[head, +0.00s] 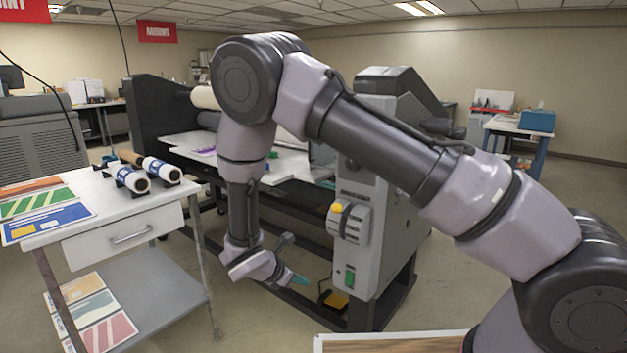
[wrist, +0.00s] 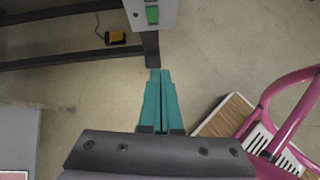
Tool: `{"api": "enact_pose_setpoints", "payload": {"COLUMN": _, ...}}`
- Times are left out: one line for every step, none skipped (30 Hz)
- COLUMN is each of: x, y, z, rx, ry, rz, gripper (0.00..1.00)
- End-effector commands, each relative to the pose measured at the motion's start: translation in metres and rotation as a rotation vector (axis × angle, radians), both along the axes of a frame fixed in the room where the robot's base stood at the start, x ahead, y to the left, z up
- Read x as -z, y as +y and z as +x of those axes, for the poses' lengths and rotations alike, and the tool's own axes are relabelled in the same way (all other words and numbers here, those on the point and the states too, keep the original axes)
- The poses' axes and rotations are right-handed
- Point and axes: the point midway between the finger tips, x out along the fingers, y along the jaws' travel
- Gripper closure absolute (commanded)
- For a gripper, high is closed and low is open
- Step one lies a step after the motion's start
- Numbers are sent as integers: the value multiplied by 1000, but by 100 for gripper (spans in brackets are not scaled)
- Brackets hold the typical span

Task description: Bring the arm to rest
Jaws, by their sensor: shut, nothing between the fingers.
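My gripper (head: 300,281) hangs low at the end of my bent arm, in front of the laminator (head: 385,235) in the head view. In the wrist view its teal fingers (wrist: 160,72) are pressed together with nothing between them, over bare floor. The arm reaches up from the lower right, bends at the top, then drops to the gripper. My arm hides part of the laminator's bed and rollers.
A white cart (head: 100,215) with rolls and printed sheets stands at left, its lower shelf holding more sheets. A foot pedal (wrist: 115,38) lies under the laminator. A pink-framed object (wrist: 285,110) and a wood-topped board (wrist: 222,118) are at right in the wrist view.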

Motion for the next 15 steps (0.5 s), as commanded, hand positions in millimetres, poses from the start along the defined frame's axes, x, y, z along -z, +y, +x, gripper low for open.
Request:
{"api": "enact_pose_setpoints", "payload": {"x": -8, "y": -3, "z": 3, "rx": 29, "ry": -5, "rz": 19, "gripper": 100}}
{"api": "enact_pose_setpoints", "payload": {"x": -14, "y": -5, "z": 5, "rx": 49, "ry": -9, "rz": 33, "gripper": 100}}
{"api": "enact_pose_setpoints", "payload": {"x": -20, "y": -8, "z": 7, "rx": 77, "ry": -14, "rz": 49, "gripper": 100}}
{"api": "enact_pose_setpoints", "payload": {"x": -27, "y": -11, "z": 9, "rx": 103, "ry": -18, "rz": 65, "gripper": 100}}
{"api": "enact_pose_setpoints", "payload": {"x": -32, "y": -13, "z": 11, "rx": 126, "ry": -22, "rz": 79, "gripper": 100}}
{"api": "enact_pose_setpoints", "payload": {"x": -41, "y": -17, "z": 13, "rx": 160, "ry": -28, "rz": 101, "gripper": 100}}
{"api": "enact_pose_setpoints", "payload": {"x": -48, "y": -21, "z": 15, "rx": 188, "ry": -33, "rz": 118, "gripper": 100}}
{"api": "enact_pose_setpoints", "payload": {"x": -56, "y": -24, "z": 17, "rx": 218, "ry": -37, "rz": 137, "gripper": 100}}
{"api": "enact_pose_setpoints", "payload": {"x": -66, "y": -30, "z": 19, "rx": 261, "ry": -45, "rz": 163, "gripper": 100}}
{"api": "enact_pose_setpoints", "payload": {"x": -74, "y": -34, "z": 21, "rx": 295, "ry": -51, "rz": 184, "gripper": 100}}
{"api": "enact_pose_setpoints", "payload": {"x": -83, "y": -39, "z": 23, "rx": 331, "ry": -57, "rz": 206, "gripper": 100}}
{"api": "enact_pose_setpoints", "payload": {"x": -97, "y": -46, "z": 26, "rx": 385, "ry": -67, "rz": 240, "gripper": 100}}
{"api": "enact_pose_setpoints", "payload": {"x": -108, "y": -53, "z": 27, "rx": 433, "ry": -76, "rz": 269, "gripper": 100}}
{"api": "enact_pose_setpoints", "payload": {"x": -120, "y": -60, "z": 29, "rx": 483, "ry": -86, "rz": 301, "gripper": 100}}
{"api": "enact_pose_setpoints", "payload": {"x": -138, "y": -70, "z": 31, "rx": 554, "ry": -98, "rz": 346, "gripper": 100}}
